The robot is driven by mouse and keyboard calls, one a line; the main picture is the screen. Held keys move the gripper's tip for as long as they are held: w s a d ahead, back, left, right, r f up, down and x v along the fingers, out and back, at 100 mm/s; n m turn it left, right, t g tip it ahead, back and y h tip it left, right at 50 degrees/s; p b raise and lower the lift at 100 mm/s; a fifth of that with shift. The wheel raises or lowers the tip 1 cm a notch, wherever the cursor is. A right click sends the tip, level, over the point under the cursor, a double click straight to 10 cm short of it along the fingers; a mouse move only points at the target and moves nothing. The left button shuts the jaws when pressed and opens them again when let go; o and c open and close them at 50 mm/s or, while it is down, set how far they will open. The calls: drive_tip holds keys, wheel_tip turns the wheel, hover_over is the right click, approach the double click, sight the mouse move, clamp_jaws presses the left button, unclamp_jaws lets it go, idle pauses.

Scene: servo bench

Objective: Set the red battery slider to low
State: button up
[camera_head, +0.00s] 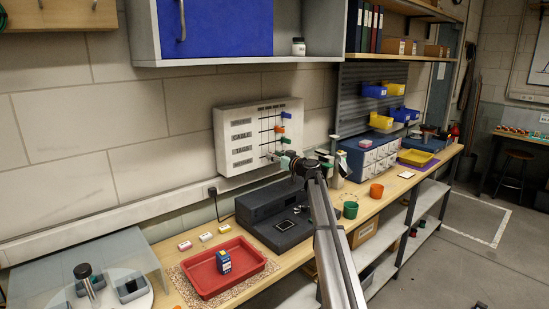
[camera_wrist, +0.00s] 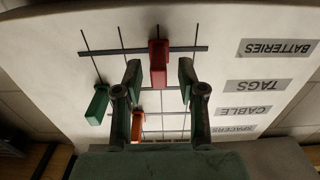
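The control panel (camera_head: 233,142) is mounted on the wall, with labelled rows of slider tracks. In the wrist view it appears upside down. The red slider (camera_wrist: 158,62) sits on the track in the row labelled BATTERIES (camera_wrist: 277,47), at the second grid line from the labels. My gripper (camera_wrist: 160,74) is open, with one finger on each side of the red slider. Gaps show on both sides, so it is not clamped. In the head view my gripper (camera_head: 280,158) is at the panel's lower right and hides the red slider.
The green slider (camera_wrist: 97,104) and orange slider (camera_wrist: 138,126) are close to the fingers, on other rows. A blue slider (camera_head: 286,115) is on the top row. Below stand a dark grey device (camera_head: 264,203) and a red tray (camera_head: 207,283) on the bench.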

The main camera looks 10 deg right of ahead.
drive_tip(key=shift+s+d, duration=0.1)
drive_tip(key=v, duration=1.1)
drive_tip(key=shift+s+d, duration=0.15)
drive_tip(key=shift+s, duration=0.25)
